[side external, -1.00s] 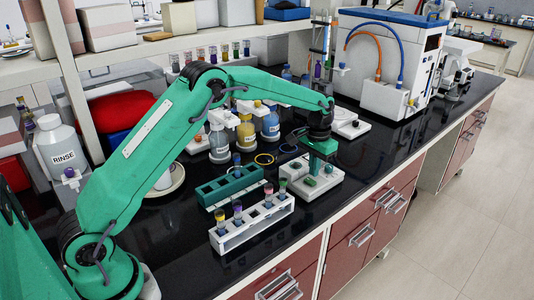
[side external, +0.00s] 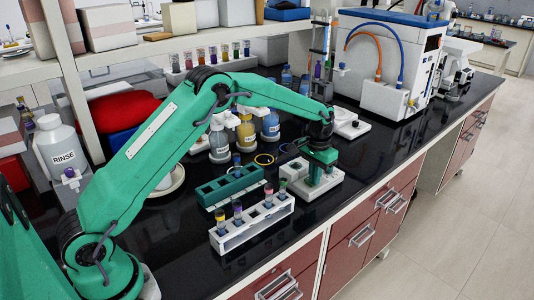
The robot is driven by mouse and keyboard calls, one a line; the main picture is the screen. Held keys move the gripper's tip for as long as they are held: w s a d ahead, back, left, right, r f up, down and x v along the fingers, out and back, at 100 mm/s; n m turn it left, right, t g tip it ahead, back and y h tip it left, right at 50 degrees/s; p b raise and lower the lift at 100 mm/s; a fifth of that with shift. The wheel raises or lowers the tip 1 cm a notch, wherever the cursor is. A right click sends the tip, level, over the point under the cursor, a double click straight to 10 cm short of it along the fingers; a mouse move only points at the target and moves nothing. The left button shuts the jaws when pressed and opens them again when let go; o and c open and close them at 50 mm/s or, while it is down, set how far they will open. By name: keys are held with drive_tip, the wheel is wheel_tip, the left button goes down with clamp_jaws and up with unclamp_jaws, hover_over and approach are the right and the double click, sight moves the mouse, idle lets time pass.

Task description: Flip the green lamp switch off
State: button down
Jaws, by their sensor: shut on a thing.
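A small white switch box (side external: 330,188) with green on its top stands on the black bench near the front edge, right of the tube racks. My gripper (side external: 313,181) points down onto the top of this box, with its fingers shut on the green lamp switch. The fingers and the green gripper body (side external: 322,155) cover most of the switch, so its position cannot be told.
A green rack (side external: 229,187) and a white tube rack (side external: 230,240) with several capped tubes stand left of the box. Labelled bottles (side external: 245,134) stand behind. Another white box (side external: 350,127) is farther back. The bench front right of the switch box is clear.

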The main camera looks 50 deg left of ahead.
drive_tip(key=shift+s+f, duration=0.1)
drive_tip(key=shift+f, duration=0.5)
drive_tip(key=shift+a+r, duration=0.15)
drive_tip(key=shift+a, duration=0.7)
drive_tip(key=shift+r, duration=0.1)
wheel_tip(320, 180, up, 15)
drive_tip(key=d, duration=0.1)
idle(0.4)
drive_tip(key=shift+d, duration=0.1)
wheel_tip(320, 180, down, 14)
drive_tip(key=shift+f, duration=0.1)
idle(0.6)
